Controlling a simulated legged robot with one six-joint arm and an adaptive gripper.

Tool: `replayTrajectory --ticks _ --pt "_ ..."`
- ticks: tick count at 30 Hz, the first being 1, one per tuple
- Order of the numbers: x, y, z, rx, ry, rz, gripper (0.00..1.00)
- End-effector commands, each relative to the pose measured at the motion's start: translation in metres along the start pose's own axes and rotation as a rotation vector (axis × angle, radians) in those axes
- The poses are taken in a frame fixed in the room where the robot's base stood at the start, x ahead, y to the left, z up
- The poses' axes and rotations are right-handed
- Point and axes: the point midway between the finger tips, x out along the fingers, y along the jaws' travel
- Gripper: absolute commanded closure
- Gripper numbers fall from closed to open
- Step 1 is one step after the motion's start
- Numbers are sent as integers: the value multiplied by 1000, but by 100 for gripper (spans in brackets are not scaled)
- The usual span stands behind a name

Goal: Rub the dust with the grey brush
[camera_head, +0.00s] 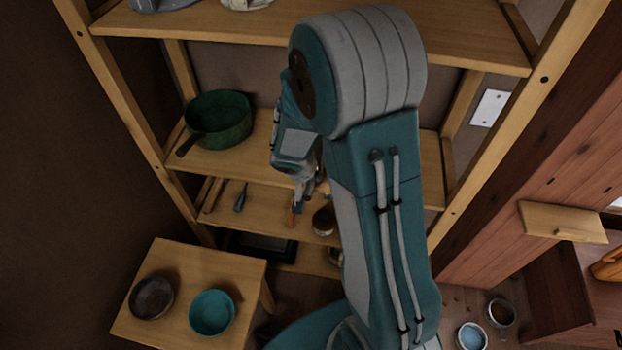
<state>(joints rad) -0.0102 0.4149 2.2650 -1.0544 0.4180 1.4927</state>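A small dark grey item with a thin handle (240,198), which looks like the grey brush, lies on the lower wooden shelf (262,212). My gripper (299,203) points down over that shelf, to the right of the grey item and apart from it. An orange-brown piece (291,218) shows just below the fingers; I cannot tell whether they touch it. The fingers are small and partly overlapped by my arm, so their opening is unclear. I cannot make out any dust.
A green pan (220,117) stands on the shelf above. A brown jar (323,221) is right of my gripper. A small table (175,258) at lower left holds a dark bowl (152,297) and a teal bowl (212,312). Shelf posts flank the arm.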

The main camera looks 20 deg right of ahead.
Motion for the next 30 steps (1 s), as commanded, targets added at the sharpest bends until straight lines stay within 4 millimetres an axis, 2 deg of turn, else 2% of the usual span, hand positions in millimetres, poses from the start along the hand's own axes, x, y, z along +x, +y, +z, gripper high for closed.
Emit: replayTrajectory --ticks 5,15,24,30 --pt "7 1 -12 2 0 0 100" --pt "9 1 -13 0 -2 1 100" --pt "15 2 -31 2 -2 1 100" --pt "15 2 -32 0 -2 1 100"
